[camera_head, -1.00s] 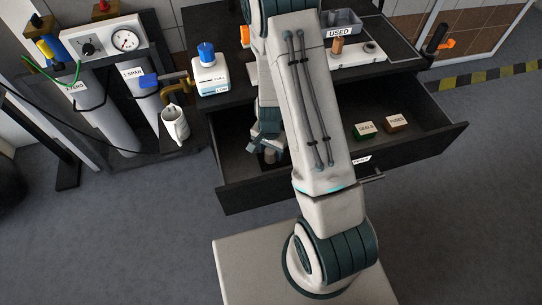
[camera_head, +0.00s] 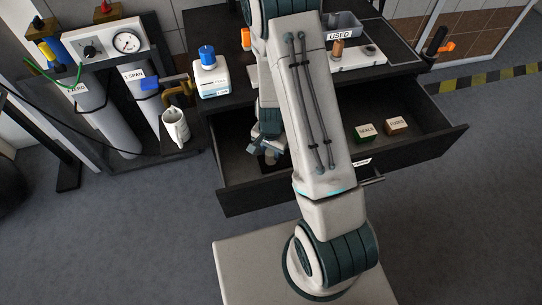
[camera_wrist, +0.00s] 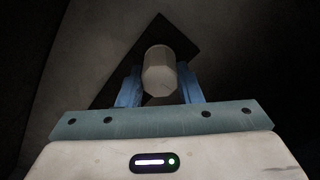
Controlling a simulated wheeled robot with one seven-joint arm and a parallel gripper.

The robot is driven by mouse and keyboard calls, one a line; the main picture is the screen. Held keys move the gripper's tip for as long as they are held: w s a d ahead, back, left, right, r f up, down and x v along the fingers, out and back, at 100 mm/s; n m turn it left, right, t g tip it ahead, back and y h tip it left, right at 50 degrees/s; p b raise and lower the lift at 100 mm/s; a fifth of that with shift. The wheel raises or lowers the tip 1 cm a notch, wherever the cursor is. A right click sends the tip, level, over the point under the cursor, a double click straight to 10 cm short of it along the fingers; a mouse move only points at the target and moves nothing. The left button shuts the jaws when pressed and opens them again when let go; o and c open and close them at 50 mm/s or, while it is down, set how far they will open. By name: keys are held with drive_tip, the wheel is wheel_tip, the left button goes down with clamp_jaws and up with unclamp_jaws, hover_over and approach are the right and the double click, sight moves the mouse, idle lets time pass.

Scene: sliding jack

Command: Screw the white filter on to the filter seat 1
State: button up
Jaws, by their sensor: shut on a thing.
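My gripper (camera_wrist: 160,86) is shut on a pale white cylinder, the white filter (camera_wrist: 159,66), which sits between its two blue fingers in the wrist view. In the head view my gripper (camera_head: 262,148) is low inside the left part of the open drawer, partly covered by my arm. The filter cannot be made out there. A light block (camera_head: 366,58) with a brown cylinder (camera_head: 338,48) and a dark round opening is on the bench top; I cannot tell whether it has filter seat 1.
The open drawer (camera_head: 235,197) holds a green SEALS box (camera_head: 365,132) and a brown FUSES box (camera_head: 397,126) on its right.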

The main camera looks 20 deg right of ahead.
sight(271, 151)
drive_tip(key=shift+r+p, duration=1.4)
drive_tip(key=shift+r, duration=0.8)
